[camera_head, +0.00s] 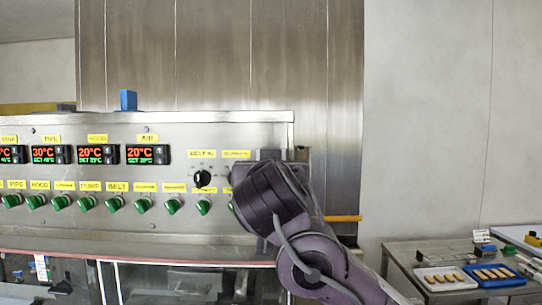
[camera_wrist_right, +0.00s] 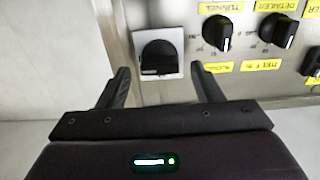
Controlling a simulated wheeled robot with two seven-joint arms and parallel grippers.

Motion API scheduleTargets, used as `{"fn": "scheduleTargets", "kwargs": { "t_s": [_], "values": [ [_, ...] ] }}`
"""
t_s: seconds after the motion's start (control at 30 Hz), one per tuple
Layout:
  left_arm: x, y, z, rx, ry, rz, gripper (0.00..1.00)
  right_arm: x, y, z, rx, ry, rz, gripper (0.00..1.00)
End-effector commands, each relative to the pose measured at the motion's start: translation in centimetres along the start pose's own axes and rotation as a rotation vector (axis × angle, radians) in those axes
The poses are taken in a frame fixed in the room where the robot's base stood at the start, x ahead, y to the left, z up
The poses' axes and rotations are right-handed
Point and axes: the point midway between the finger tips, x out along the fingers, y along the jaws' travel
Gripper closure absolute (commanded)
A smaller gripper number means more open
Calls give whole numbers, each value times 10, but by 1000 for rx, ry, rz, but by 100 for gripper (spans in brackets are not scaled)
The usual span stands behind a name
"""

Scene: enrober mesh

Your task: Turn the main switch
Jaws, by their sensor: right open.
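The main switch (camera_wrist_right: 158,55) is a wide black knob on a pale square plate in the right wrist view, near the end of the steel panel. My right gripper (camera_wrist_right: 162,84) is open, with one black finger on each side of the switch's lower part in the picture. I see nothing held, and cannot tell whether the fingers reach around the knob or touch it. In the head view my right arm (camera_head: 290,215) covers the panel's right end and hides the switch and fingertips. My left gripper is not in view.
Smaller black knobs (camera_wrist_right: 217,32) with yellow labels sit beside the switch. The control panel (camera_head: 200,125) also bears temperature displays (camera_head: 45,154) and a row of green knobs (camera_head: 143,205). A side table (camera_head: 400,262) with trays stands at the right.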

Motion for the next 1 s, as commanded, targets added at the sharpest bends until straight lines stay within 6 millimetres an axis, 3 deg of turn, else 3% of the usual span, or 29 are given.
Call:
{"fn": "scheduleTargets", "kwargs": {
  "t_s": [0.33, 0.7, 1.0],
  "values": [
    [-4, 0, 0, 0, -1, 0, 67, 7, 0, 1, 0, 0, 0, 40],
    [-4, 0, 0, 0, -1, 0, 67, 6, 0, 1, 0, 0, 0, 85],
    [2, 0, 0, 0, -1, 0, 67, 6, 0, 2, -40, 0, -1, 85]
  ]
}}
